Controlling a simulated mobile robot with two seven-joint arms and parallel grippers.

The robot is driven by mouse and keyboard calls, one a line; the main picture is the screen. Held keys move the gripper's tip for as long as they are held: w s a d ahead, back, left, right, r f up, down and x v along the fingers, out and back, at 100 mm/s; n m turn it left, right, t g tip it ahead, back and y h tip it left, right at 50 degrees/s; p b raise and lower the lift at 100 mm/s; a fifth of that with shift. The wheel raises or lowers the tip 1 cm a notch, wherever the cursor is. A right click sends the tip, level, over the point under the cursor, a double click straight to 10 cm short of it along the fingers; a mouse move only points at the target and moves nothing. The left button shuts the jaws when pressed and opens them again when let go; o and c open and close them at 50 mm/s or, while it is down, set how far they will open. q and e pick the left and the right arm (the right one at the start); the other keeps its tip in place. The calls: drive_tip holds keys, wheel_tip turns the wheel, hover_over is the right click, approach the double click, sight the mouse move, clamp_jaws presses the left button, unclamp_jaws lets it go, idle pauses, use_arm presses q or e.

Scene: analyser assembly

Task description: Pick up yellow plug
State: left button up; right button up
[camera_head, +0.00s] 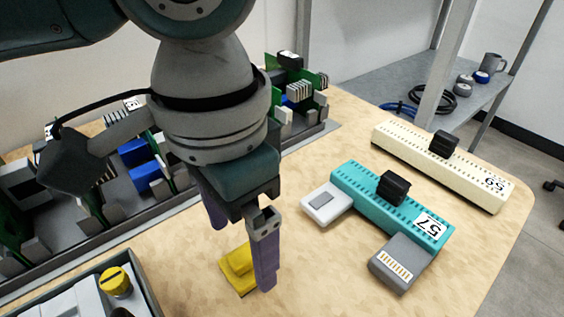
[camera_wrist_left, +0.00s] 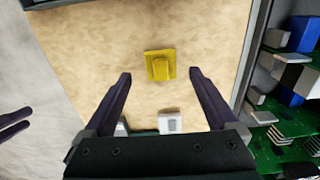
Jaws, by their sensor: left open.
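The yellow plug (camera_head: 236,264) lies on the wooden table, a square base with a raised block on top. It also shows in the left wrist view (camera_wrist_left: 160,66), in line with the gap between the fingertips. My left gripper (camera_head: 240,255) points down over the plug, its purple fingers open and empty. In the head view the near finger hides part of the plug. In the left wrist view the fingers (camera_wrist_left: 160,74) stand apart on either side, not touching it. Dark fingertips at the left edge of the left wrist view look like my right gripper (camera_wrist_left: 14,123); its opening is unclear.
A teal board (camera_head: 392,203) with grey and white connectors lies right of the plug, with a cream board (camera_head: 440,165) behind it. A circuit-board tray (camera_head: 100,240) stands to the left. A grey box (camera_head: 146,280) with a yellow-capped part (camera_head: 115,283) is at front left.

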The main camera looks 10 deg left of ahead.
sight(243, 255)
use_arm(q)
wheel_tip(243, 255, down, 4)
drive_tip(key=shift+f+b, duration=0.2)
drive_tip(key=shift+b, duration=0.4)
drive_tip(key=shift+w+r, duration=0.1)
clamp_jaws()
